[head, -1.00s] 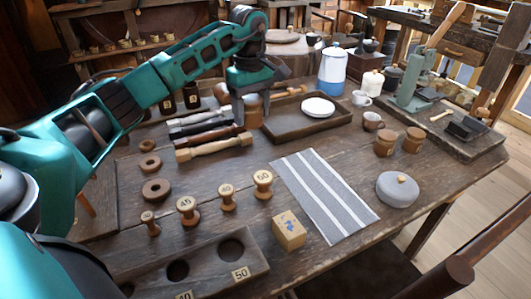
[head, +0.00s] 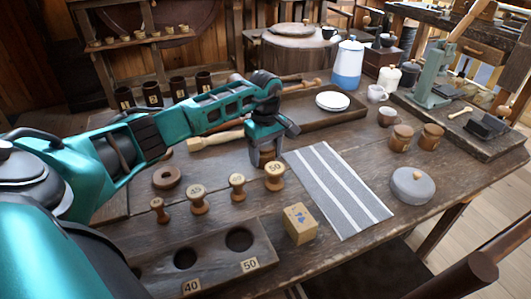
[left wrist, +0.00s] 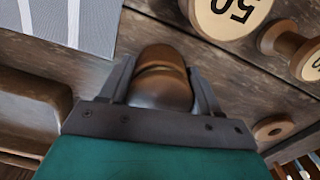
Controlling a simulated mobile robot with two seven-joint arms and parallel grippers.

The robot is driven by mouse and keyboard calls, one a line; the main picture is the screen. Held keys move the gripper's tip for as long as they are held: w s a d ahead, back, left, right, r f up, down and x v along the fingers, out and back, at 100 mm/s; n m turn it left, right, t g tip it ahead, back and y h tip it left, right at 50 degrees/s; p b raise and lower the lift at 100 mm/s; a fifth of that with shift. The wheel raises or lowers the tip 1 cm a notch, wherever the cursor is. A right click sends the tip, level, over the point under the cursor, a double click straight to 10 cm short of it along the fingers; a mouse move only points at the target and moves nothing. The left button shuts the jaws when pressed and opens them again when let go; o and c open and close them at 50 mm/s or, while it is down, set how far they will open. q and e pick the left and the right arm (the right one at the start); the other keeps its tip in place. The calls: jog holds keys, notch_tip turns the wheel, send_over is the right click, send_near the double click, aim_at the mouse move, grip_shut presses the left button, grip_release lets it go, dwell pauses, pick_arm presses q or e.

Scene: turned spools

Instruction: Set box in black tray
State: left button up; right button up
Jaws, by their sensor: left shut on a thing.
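A round brown wooden piece with a groove around it, like a small lidded box, is between the fingers of my left gripper (head: 266,158). It shows best in the left wrist view (left wrist: 162,82); in the head view the fingers mostly hide it. My left gripper is shut on it over the table, left of the striped cloth. A dark tray (head: 301,121) with white plates lies behind the gripper. A pale square box (head: 299,224) with a blue mark stands in front of the cloth. My right gripper is not in view.
A dark rack (head: 215,262) with holes lies in front. The striped cloth (head: 337,188) is bare. Two lidded jars (head: 431,137) and a grey lidded dish (head: 412,187) stand right.

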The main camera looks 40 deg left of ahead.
pick_arm(q)
jog(key=shift+r, duration=0.1)
jog(key=shift+f, duration=0.2)
jog(key=o, duration=1.1)
jog(key=shift+r, duration=0.15)
